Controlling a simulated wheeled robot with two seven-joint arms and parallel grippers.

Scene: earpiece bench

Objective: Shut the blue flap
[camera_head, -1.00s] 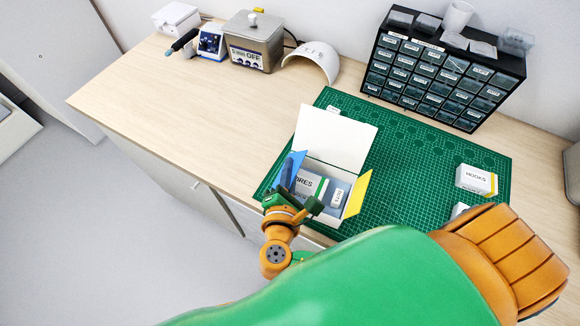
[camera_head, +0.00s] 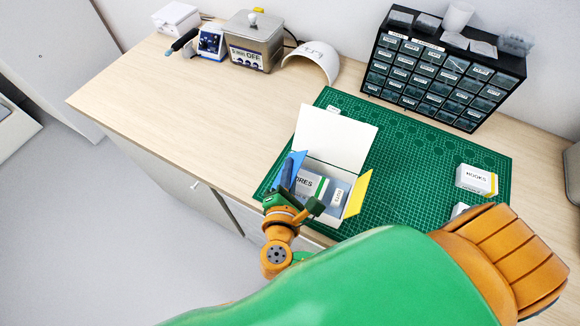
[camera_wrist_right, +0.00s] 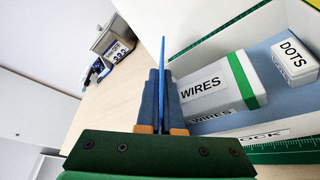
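The blue flap (camera_head: 299,160) stands up on the left side of an open white box (camera_head: 337,137). In the right wrist view the blue flap (camera_wrist_right: 162,62) shows edge-on as a thin upright strip between the fingers. My right gripper (camera_head: 287,171) is at this flap, and in its wrist view the fingers (camera_wrist_right: 162,95) are close together with the flap pinched between them. The box's white lid is raised at the back, and a yellow flap (camera_head: 357,194) sticks out on the right. My left gripper is not in view.
Inside the box lie a WIRES carton (camera_wrist_right: 210,88) and a small DOTS box (camera_wrist_right: 295,62). The box stands on a green cutting mat (camera_head: 410,200). A HOOKS box (camera_head: 476,180) is at the right, a drawer cabinet (camera_head: 440,75) behind.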

